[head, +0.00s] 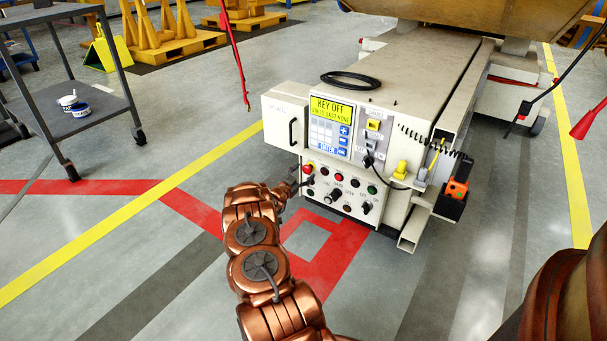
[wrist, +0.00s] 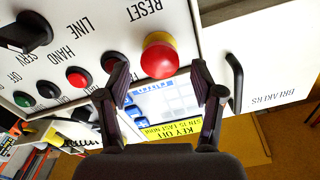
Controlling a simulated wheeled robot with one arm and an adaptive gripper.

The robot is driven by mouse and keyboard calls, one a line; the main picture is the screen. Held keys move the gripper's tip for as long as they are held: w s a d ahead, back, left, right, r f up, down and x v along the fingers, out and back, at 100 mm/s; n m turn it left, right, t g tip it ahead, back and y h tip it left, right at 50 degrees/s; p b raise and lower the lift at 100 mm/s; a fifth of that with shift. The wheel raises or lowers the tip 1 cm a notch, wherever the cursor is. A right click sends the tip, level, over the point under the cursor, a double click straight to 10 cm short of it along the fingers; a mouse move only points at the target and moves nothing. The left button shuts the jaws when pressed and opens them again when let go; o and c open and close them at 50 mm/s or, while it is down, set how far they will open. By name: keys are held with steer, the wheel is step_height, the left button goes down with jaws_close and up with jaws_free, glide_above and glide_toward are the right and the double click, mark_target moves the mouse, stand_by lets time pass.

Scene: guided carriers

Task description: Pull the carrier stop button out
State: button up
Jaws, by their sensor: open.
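The carrier stop button is a red mushroom head on a yellow collar (wrist: 158,54), on the white control panel at the front of the carrier. In the head view it shows as a small red knob (head: 307,169) at the panel's left, above my gripper (head: 294,184). In the wrist view my gripper (wrist: 161,72) is open, with one finger at each side of the red head. The fingertips look apart from it. I cannot tell the exact depth between fingertips and button. The label RESET is printed beside the button.
Small red, black and green buttons (wrist: 76,77) sit near the stop button, with a black rotary switch (wrist: 28,33). A display and keypad (head: 331,122) are above. A black door handle (head: 293,132) juts out at the left. An orange box (head: 457,189) hangs at the right.

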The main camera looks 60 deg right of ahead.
steer(key=a, duration=1.1)
steer(key=shift+w+a, duration=0.2)
